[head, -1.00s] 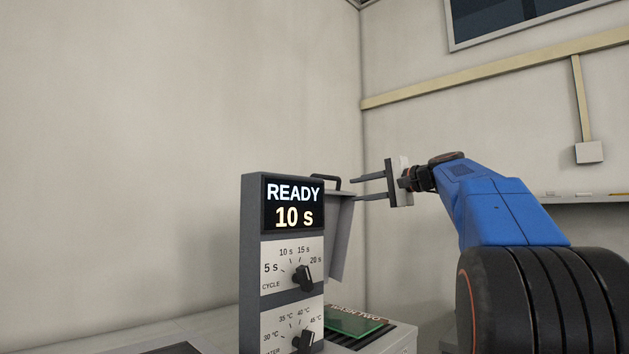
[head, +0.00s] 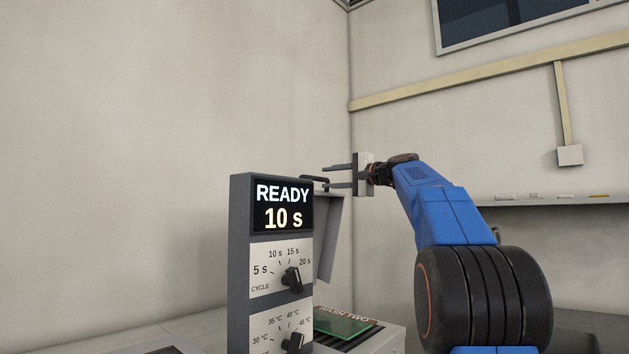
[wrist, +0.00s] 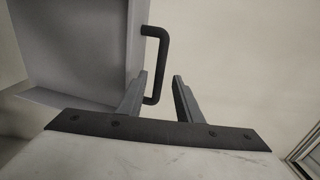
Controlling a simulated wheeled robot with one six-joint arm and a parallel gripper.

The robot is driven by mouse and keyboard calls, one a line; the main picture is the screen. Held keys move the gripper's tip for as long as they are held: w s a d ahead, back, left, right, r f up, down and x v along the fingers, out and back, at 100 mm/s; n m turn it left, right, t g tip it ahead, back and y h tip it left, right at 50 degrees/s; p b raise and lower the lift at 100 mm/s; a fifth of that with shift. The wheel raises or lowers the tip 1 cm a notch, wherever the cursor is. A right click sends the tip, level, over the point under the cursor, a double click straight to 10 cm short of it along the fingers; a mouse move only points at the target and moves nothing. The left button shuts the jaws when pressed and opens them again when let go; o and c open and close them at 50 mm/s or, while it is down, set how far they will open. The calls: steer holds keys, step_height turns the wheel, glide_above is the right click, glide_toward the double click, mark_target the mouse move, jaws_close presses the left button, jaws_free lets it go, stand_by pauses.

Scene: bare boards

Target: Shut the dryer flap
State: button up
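The dryer flap (head: 329,238) is a grey panel standing raised behind the control column, with a dark handle (head: 316,181) at its top. In the wrist view the flap (wrist: 82,55) fills the upper left, and the black handle (wrist: 163,62) sticks out from its right edge. My gripper (head: 324,176) is at the flap's top, its two fingers pointing left at the handle. In the wrist view my gripper (wrist: 161,76) is open, with the handle's bar showing between the fingertips. The left finger hides part of the handle; I cannot tell whether they touch.
The control column's display (head: 283,205) reads READY 10 s, above two dials (head: 292,280). A green board (head: 343,324) lies on the slotted dryer bed below the flap. A wall shelf (head: 545,199) is at the right. The space above the flap is clear.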

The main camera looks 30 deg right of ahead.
mark_target(317, 178)
steer(key=x, duration=0.7)
jaws_close()
